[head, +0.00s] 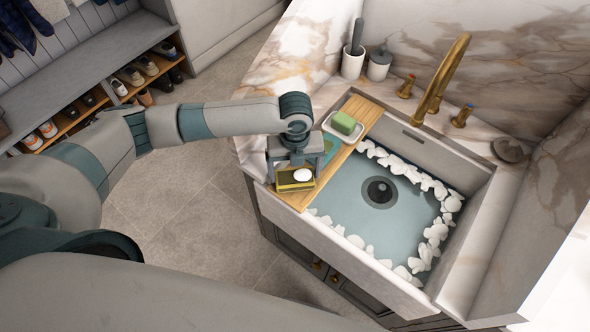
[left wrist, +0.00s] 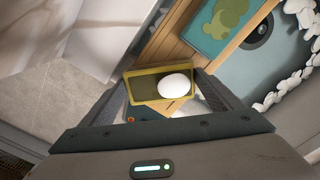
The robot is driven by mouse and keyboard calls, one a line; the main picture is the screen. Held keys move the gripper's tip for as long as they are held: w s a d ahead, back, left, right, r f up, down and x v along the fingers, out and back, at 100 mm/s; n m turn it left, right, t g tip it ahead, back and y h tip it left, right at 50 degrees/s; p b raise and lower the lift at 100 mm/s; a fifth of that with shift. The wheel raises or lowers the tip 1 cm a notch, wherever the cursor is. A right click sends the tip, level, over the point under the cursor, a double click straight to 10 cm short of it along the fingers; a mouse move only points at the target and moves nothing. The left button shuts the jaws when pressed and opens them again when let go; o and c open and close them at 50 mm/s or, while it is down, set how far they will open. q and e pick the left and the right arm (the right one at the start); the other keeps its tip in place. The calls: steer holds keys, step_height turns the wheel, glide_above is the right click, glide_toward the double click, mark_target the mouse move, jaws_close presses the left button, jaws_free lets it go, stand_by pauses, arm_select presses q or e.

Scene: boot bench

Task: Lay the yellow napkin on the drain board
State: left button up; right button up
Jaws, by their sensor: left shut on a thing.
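My left gripper (head: 294,177) is shut on a yellow dish (head: 284,187), its fingers at both ends. In the left wrist view the yellow dish (left wrist: 137,73) has a dark inside and holds a white oval piece (left wrist: 175,84). It is over the near end of the wooden drain board (head: 364,118); I cannot tell whether it touches the board. A flat yellow napkin does not show clearly. A flat teal piece (head: 331,148) lies on the board, partly behind my gripper; the left wrist view shows a green pattern on it. My right gripper is not in view.
A white dish (head: 329,127) with a green block (head: 343,122) sits farther along the board. The sink (head: 350,195) holds water ringed by white pebbles. A brass tap (head: 440,75), a white cup (head: 352,65) and a lidded grey jar (head: 378,67) stand behind.

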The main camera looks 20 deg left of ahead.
mark_target(295, 174)
arm_select(q)
steer(key=o, duration=0.9)
steer(key=shift+f, duration=0.1)
steer(key=shift+o, duration=0.6)
step_height(295, 174, up, 12)
steer(key=b, duration=0.3)
steer(key=shift+r, duration=0.2)
steer(key=shift+s+f, duration=0.1)
steer(key=shift+s, duration=0.05)
